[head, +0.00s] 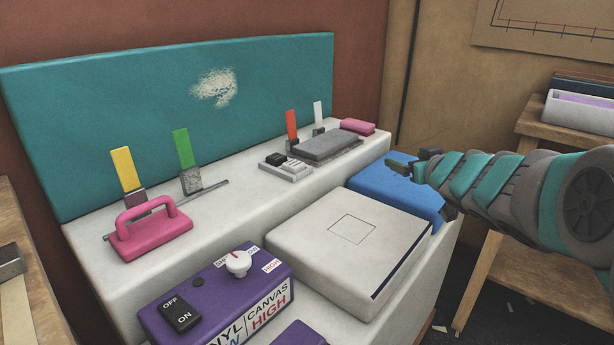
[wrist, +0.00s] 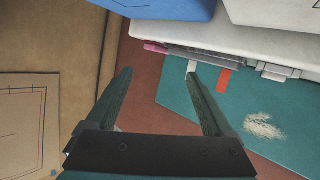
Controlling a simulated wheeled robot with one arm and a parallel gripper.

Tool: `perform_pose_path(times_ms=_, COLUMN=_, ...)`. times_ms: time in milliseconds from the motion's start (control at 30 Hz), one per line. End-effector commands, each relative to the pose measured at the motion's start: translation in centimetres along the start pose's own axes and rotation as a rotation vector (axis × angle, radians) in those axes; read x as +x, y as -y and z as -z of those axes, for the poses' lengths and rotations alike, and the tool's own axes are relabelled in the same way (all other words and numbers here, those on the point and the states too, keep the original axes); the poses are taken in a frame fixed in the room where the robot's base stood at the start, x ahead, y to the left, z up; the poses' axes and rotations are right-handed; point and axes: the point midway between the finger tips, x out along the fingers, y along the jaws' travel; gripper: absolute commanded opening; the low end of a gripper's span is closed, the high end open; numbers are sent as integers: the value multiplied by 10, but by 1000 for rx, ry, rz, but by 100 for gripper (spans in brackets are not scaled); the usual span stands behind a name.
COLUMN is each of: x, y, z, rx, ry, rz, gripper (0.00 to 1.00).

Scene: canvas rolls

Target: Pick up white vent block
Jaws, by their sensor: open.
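A small white block with ridges or slots (head: 288,172) lies on the upper white ledge, left of a grey slab, with a black piece on or against it. It looks like the vent block. In the wrist view, which is turned over, a pale stepped piece (wrist: 277,71) at the ledge's edge seems to be the same block. My gripper (head: 415,167) is over the blue box at the right, apart from the block. Its two fingers are spread with nothing between them in the wrist view (wrist: 160,75).
A grey slab (head: 328,146), pink block (head: 357,126), red strip (head: 292,125) and white strip (head: 317,113) stand near the block. A blue box (head: 385,190) and white box (head: 330,262) lie below. A pink handled tool (head: 150,240) and purple control box (head: 220,283) are left.

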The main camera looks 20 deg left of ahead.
Motion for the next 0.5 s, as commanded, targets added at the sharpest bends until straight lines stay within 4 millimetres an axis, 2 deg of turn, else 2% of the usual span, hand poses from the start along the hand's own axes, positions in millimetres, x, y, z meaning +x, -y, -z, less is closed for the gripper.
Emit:
perform_pose_path(times_ms=33, x=15, y=25, z=5, rx=-12, ry=-48, rz=93, gripper=86)
perform_pose_path(times_ms=100, x=27, y=64, z=14, rx=-21, ry=-105, rz=237, gripper=86)
perform_pose_path(times_ms=200, x=32, y=111, z=19, rx=-26, ry=-154, rz=420, gripper=86)
perform_pose_path(times_ms=333, x=28, y=153, z=15, rx=-26, ry=-173, rz=594, gripper=86)
perform_pose_path(times_ms=500, x=24, y=178, z=11, rx=-22, ry=-175, rz=696, gripper=86)
